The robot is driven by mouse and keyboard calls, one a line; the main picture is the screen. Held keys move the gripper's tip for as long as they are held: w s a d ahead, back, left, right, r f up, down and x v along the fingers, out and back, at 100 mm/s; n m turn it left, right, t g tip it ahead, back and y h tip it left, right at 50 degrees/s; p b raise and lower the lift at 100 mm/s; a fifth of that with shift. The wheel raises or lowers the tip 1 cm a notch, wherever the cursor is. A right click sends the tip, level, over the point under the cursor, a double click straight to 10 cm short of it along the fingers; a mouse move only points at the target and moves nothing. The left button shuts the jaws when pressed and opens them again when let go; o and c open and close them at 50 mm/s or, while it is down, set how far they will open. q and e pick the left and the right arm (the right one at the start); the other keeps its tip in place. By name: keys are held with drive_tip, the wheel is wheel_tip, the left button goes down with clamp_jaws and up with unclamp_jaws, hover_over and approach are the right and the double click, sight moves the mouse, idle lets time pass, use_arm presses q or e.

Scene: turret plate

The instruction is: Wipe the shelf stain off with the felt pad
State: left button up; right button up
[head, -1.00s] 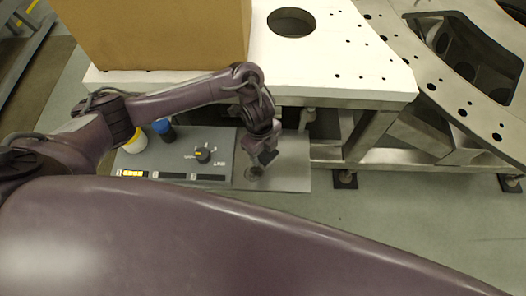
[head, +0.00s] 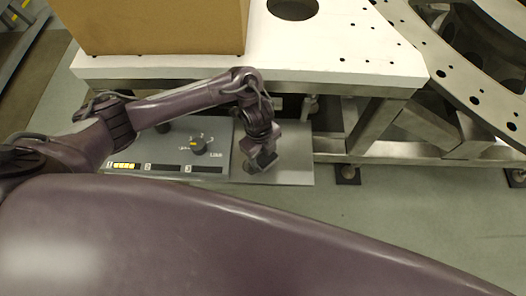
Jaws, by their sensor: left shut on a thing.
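My left gripper (head: 262,161) reaches down to the bare light-grey right part of the shelf (head: 295,172), below the white plate. It is shut on a small dark piece, which I take to be the felt pad; the jaws hide most of it. A dark smudge, the stain (head: 249,168), shows on the shelf at the left side of the jaws, partly covered by them. Whether the pad touches the shelf I cannot tell. My right gripper is not in view.
Left of the stain, a darker panel carries a black knob (head: 199,147) and numbered slots (head: 162,168), the first with yellow pieces. A cardboard box (head: 160,25) stands on the white plate (head: 330,62) above. Metal frame legs (head: 347,172) stand to the right.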

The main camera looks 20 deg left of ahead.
use_arm(q)
drive_tip(key=shift+f+b, duration=0.75)
drive_tip(key=shift+f, duration=0.3)
idle(0.5)
drive_tip(key=shift+r, duration=0.1)
